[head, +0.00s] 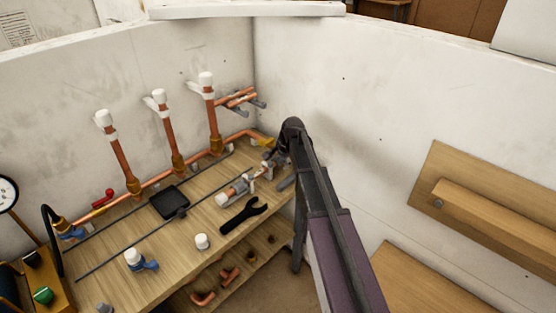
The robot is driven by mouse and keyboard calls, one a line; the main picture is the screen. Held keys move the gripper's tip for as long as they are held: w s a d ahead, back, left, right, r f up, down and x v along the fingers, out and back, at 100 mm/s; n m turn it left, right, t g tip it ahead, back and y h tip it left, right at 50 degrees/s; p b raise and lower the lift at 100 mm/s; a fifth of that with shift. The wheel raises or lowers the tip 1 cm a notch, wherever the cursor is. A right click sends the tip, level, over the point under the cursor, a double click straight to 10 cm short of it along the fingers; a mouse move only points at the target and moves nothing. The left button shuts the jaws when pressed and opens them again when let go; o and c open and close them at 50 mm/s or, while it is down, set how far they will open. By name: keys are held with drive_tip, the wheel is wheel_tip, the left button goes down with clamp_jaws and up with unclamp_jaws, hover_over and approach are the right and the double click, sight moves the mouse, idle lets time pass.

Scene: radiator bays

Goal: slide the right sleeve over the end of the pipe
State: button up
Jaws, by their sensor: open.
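A long copper pipe (160,180) runs along the back of the wooden bench, with three white-capped upright branches, and bends near the corner. Short copper stubs with grey ends (258,104) stick out from the left wall near the corner. A grey and white sleeve-like piece (238,189) lies on the bench's right part; I cannot tell which piece is the right sleeve. My gripper (271,157) is small and partly hidden by my dark arm. It is open, at the bench's right end near the pipe's bend. Contact cannot be made out.
A black wrench (243,214), a black tray (169,203) and white-capped fittings (134,258) lie on the bench. Copper elbows (229,276) sit on the shelf below. White walls meet behind the bench. A wooden wall shelf (490,220) is at right.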

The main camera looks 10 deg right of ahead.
drive_tip(key=c, duration=1)
drive_tip(key=shift+s+a, duration=0.1)
drive_tip(key=shift+s, duration=0.1)
drive_tip(key=shift+s+a, duration=0.65)
drive_tip(key=shift+a, duration=0.15)
drive_tip(key=o, duration=1)
drive_tip(key=shift+a, duration=0.1)
drive_tip(key=shift+w, duration=0.1)
drive_tip(key=shift+r, duration=0.1)
drive_tip(key=p+v, duration=0.6)
drive_tip(key=shift+r+p, duration=0.3)
drive_tip(key=shift+r, duration=0.1)
